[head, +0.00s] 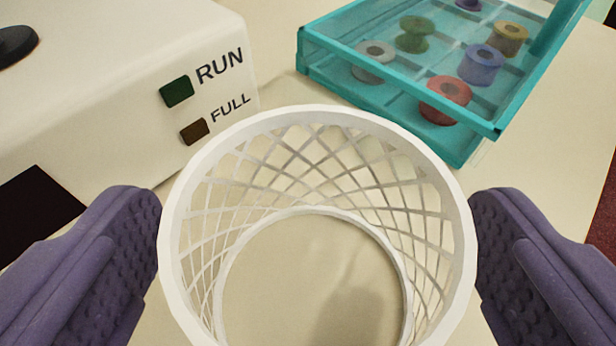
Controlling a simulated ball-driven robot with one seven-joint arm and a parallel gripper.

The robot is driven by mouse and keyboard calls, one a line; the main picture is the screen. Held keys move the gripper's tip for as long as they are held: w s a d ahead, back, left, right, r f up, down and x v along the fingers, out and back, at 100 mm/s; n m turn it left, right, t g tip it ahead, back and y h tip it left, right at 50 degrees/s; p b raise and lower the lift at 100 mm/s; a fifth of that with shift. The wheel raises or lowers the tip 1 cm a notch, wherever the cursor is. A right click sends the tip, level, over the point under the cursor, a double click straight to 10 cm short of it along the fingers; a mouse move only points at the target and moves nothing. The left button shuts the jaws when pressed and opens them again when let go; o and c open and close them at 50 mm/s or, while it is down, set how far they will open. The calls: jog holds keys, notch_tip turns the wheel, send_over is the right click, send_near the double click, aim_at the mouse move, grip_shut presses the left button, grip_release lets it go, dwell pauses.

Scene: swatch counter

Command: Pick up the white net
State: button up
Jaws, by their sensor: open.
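The white net (300,120) is a round, open basket of crossed white strands with a thick top rim and a smaller lower ring. It stands at the bottom centre of the head view, and the counter shows through its open lower ring. My gripper (316,235) is open, with one purple padded finger on each side of the net. The left finger is very close to the rim, and the right finger is also close beside it. I cannot tell whether either finger touches the net. The nearest part of the net is cut off by the frame's bottom edge.
A white machine (110,80) with RUN and FULL labels stands at the left, close to the left finger. A teal clear-lidded box (400,119) with several coloured spools stands behind the net to the right. Pale counter (545,170) is bare at the right, ending at a dark red area.

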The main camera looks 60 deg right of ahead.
jog(key=shift+x, duration=0.8)
jog(key=c, duration=1.1)
jog(key=shift+o, duration=0.2)
